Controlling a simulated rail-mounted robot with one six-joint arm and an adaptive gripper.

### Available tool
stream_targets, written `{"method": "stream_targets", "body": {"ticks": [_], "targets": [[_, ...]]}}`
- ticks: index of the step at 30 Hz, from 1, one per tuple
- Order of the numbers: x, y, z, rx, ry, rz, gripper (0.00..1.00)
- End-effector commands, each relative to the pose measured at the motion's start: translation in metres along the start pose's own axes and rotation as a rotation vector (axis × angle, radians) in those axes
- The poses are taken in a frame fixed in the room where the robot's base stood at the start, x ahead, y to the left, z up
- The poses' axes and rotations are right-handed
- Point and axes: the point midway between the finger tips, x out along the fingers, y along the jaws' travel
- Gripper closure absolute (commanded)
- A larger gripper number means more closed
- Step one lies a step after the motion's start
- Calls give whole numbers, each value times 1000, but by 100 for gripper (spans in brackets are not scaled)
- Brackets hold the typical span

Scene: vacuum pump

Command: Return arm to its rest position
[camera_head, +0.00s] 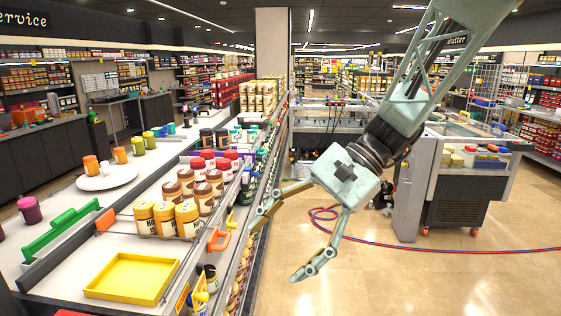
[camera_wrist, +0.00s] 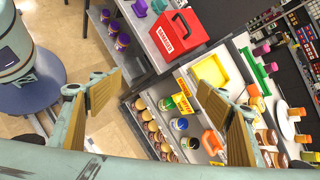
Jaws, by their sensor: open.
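My gripper (camera_head: 283,238) hangs over the aisle floor to the right of the long shelf unit in the head view. Its two fingers are spread wide apart with nothing between them. In the wrist view my gripper (camera_wrist: 165,112) also shows open, with both finger pads apart and empty. My arm (camera_head: 405,115) reaches down from the upper right of the head view. The left fingertip shows close to the front edge of the shelf unit; whether it touches cannot be told.
A red toolbox (camera_wrist: 180,32) shows in the wrist view. A red-blue hose (camera_head: 440,250) lies on the floor. A grey cart (camera_head: 410,200) stands right; open floor lies in front.

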Motion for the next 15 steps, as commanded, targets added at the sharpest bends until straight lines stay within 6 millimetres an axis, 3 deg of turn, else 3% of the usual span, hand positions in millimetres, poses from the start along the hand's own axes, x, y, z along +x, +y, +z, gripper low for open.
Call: {"method": "stream_targets", "body": {"ticks": [15], "targets": [[-28,60,45,-164,162,115,30]]}}
